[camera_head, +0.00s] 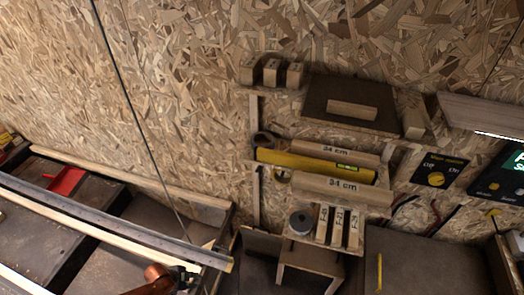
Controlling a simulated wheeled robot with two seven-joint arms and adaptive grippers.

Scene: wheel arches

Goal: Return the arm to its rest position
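Part of my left arm, copper-coloured, shows at the bottom edge, left of centre. My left gripper (188,274) is a small grey shape at its end, close to the end of a long metal rail (120,222). Its fingers are too small and dark to read, and I see nothing clearly held in it. My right gripper is out of view.
A small stand (310,258) carries a grey roll (301,221) and upright blocks. A control box (436,172) is at right. A red piece (66,181) lies at left.

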